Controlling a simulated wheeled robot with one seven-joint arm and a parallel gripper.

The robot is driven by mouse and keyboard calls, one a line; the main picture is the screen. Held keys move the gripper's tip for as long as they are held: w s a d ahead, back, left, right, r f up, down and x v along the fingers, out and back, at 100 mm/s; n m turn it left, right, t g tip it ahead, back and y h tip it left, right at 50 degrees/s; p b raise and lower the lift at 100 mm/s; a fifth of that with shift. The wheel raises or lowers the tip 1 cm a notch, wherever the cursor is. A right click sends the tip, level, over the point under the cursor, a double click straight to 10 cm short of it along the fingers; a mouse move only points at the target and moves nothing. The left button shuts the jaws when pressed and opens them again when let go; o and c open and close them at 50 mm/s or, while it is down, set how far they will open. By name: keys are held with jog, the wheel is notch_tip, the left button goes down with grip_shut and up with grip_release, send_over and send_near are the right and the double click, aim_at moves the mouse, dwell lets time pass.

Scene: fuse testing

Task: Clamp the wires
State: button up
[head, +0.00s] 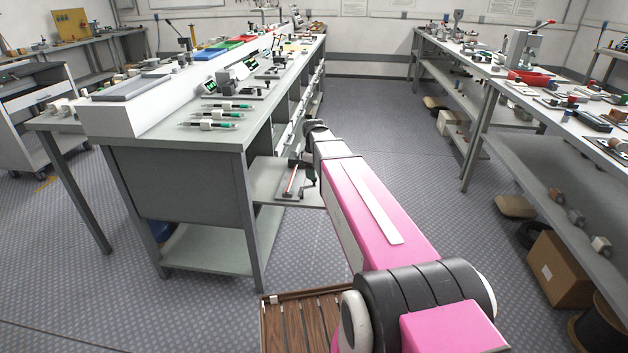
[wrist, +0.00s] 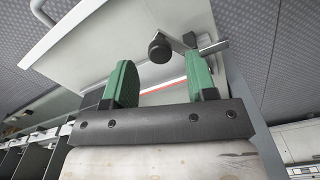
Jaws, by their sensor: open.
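My gripper (wrist: 160,78) shows in the wrist view with two green fingers spread apart and nothing held between them. A black round knob (wrist: 160,47) appears between and just beyond the fingertips. Beside it at the right is a grey metal bar (wrist: 212,47). Both appear over a pale panel (wrist: 110,40), with a red strip (wrist: 165,87) partly hidden behind the fingers. In the head view, my arm reaches to a low grey shelf (head: 265,183) at the bench's side, where a red-striped part (head: 290,182) shows. I cannot make out any wires for certain.
The left bench (head: 190,138) holds several green-ended tools (head: 222,106) and small testers. A right bench (head: 495,82) carries many parts, with a cardboard box (head: 560,270) below. A brown slatted tray (head: 310,322) is near my base. The aisle floor (head: 385,125) is open.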

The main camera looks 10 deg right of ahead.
jog(key=shift+f, duration=1.9)
jog(key=c, duration=0.9)
